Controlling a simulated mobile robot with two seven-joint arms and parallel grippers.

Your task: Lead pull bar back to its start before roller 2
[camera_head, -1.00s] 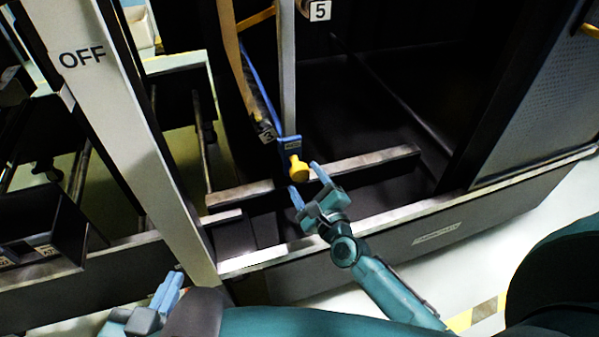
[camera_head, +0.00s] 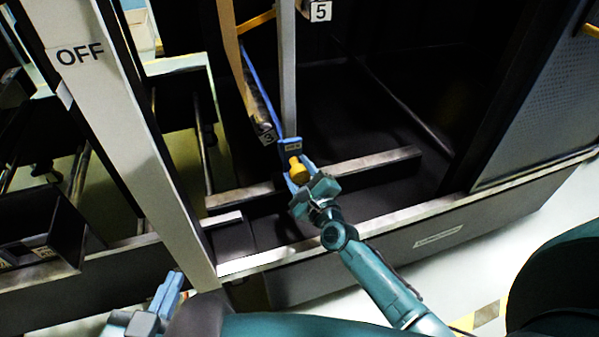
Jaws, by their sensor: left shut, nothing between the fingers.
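The pull bar's blue end piece (camera_head: 291,146) with a yellow knob (camera_head: 298,168) shows in the head view, at the foot of a pale upright post. My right gripper (camera_head: 299,175) is at the yellow knob, one finger on each side of it. I cannot tell whether the fingers press on the knob. My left gripper (camera_head: 168,292) is shut and empty at the lower left, well away from the bar. Part of it is hidden by my own arm. I cannot make out which roller is roller 2.
A tag marked 5 (camera_head: 320,11) is above. A light frame post marked OFF (camera_head: 82,53) stands left. A low metal rail (camera_head: 370,160) crosses behind my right gripper.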

